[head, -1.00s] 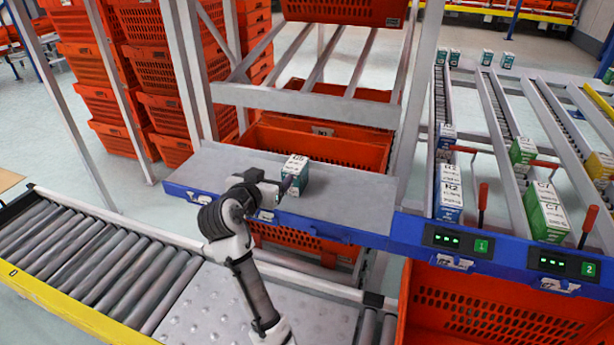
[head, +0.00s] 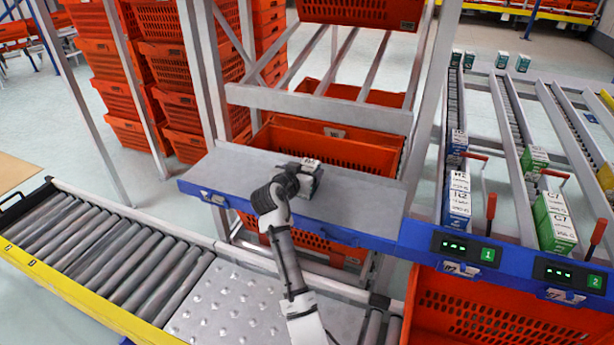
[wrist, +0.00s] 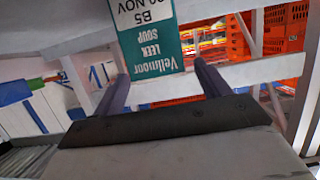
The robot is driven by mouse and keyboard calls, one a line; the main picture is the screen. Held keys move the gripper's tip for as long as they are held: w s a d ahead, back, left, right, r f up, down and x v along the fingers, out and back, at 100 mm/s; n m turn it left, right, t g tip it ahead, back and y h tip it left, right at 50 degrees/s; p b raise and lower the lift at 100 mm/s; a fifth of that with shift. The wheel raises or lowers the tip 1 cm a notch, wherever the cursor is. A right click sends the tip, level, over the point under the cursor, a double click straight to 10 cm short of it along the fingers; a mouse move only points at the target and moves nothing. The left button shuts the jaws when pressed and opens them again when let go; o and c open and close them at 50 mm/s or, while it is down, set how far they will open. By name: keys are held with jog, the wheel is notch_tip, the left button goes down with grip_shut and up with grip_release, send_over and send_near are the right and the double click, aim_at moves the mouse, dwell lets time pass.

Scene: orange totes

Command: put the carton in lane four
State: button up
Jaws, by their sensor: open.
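The carton (head: 313,168) stands on the grey shelf (head: 350,195) in the middle of the head view, its left and near part hidden by my gripper (head: 299,174). In the wrist view the carton (wrist: 150,35) shows a white and teal face, upside down, reading "Vellmoor Leek Soup" and "B5". My gripper (wrist: 161,72) is open, its two dark fingers reaching toward the carton's left and right sides. I cannot tell whether they touch it. Lane displays 1 (head: 487,254) and 2 (head: 593,281) are readable; lane four cannot be made out.
Sloping lanes at right hold blue-white cartons (head: 457,203) and green-white cartons (head: 553,225), with red levers (head: 491,207) beside them. Orange totes (head: 330,145) sit behind and below the shelf. A roller conveyor (head: 95,250) runs at left. The shelf around the carton is bare.

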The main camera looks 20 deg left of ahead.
jog(key=shift+w+f, duration=0.15)
jog(key=shift+w, duration=0.3)
jog(key=c, duration=1.3)
